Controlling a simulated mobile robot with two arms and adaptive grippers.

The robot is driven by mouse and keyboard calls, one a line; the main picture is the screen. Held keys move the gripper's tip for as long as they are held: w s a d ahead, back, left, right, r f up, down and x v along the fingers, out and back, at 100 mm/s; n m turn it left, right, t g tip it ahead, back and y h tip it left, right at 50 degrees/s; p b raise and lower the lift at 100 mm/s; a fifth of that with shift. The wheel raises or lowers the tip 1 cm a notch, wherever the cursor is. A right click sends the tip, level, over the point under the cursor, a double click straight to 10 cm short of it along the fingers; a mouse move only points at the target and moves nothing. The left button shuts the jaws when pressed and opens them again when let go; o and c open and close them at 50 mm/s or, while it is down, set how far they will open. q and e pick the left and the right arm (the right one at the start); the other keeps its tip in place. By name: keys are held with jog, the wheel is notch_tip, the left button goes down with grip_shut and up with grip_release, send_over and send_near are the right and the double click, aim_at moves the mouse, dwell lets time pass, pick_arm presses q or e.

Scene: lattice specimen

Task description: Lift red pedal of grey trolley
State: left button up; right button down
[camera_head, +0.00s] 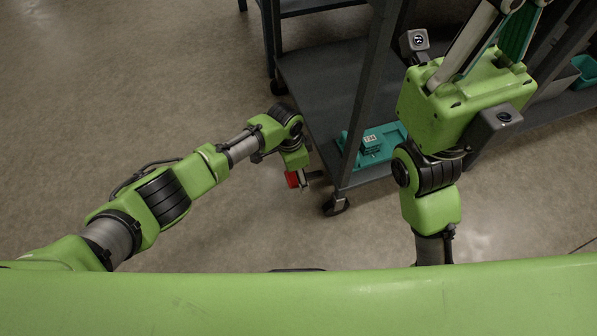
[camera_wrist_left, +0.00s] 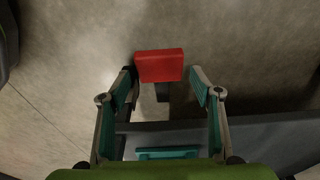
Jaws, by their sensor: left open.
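The red pedal (camera_head: 291,179) sticks out low at the near end of the grey trolley (camera_head: 310,75), close to its front caster. In the left wrist view the red pedal (camera_wrist_left: 160,65) is a flat red block on a dark stem, lying between the fingertips. My left gripper (camera_wrist_left: 163,82) is open around it, with a finger on each side; I cannot tell whether either finger touches. In the head view the left wrist partly covers the pedal. My right gripper (camera_head: 485,40) points up over the trolley, its fingertips cut off by the frame's top edge.
A teal item (camera_head: 370,143) lies on the trolley's lower shelf. A caster (camera_head: 336,205) stands just right of the pedal, and a trolley post rises beside it. Another dark shelf with a teal bin (camera_head: 585,72) is at the right. The floor at left is clear.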

aim_at(294, 177)
pick_arm(q)
notch_tip(294, 177, up, 12)
jog(key=a, duration=0.1)
jog(key=shift+s+a, duration=0.2)
jog(key=shift+s, duration=0.05)
dwell(1.5)
